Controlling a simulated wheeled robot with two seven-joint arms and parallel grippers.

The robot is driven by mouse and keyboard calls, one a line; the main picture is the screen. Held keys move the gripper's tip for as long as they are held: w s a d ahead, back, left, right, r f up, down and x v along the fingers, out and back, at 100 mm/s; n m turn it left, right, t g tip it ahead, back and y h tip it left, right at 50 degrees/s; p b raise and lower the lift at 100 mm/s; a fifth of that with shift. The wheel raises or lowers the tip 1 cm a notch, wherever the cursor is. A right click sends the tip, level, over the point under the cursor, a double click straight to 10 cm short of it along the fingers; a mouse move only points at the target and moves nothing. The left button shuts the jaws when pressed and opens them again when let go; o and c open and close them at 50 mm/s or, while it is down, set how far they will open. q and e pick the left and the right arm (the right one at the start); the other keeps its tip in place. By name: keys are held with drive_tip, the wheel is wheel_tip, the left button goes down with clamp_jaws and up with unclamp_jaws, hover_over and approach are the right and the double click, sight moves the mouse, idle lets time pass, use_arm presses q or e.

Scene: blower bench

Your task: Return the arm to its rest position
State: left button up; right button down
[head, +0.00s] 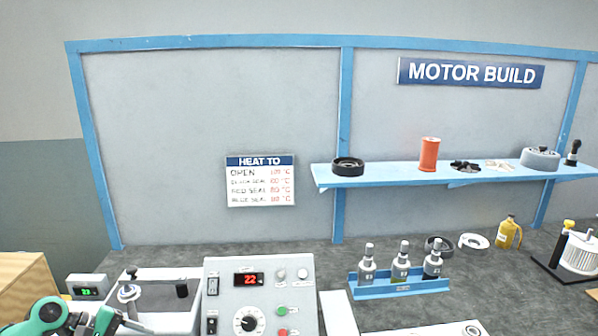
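Teal and black parts (48,313), which look like my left arm or hand, show at the bottom left corner, cut off by the picture edge. They are in front of the grey tray unit with a dark top (160,287). I cannot make out the fingertips or anything held there. My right arm and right gripper are not in view.
The control box (222,263) reads 22 at the bottom centre left. A small green-lit display (88,287) stands left of it. A blue rack (385,290) holds three bottles. A shelf (390,178) carries an orange spool (429,155) and several parts. A yellow bottle (508,233) stands at right.

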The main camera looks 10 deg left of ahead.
use_arm(q)
drive_tip(key=s+d+f+m+g+y, duration=0.3)
drive_tip(key=s+d+f+m, duration=0.6)
drive_tip(key=s+d+f, duration=0.55)
drive_tip(key=s+d+r+m+t+y, duration=0.25)
drive_tip(key=s+d+m+y, duration=0.25)
drive_tip(key=s+d, duration=0.4)
wheel_tip(320, 180, down, 28)
drive_tip(key=a+g, duration=0.1)
drive_tip(key=g, duration=0.1)
drive_tip(key=s+a+f, duration=0.1)
drive_tip(key=s+f, duration=0.9)
drive_tip(key=s+a+f+g, duration=0.1)
drive_tip(key=s+a+f, duration=0.1)
drive_tip(key=s+f, duration=0.8)
drive_tip(key=shift+a+f+m+y, duration=0.25)
drive_tip(key=shift+f+m+y, duration=0.05)
drive_tip(key=shift+f, duration=0.45)
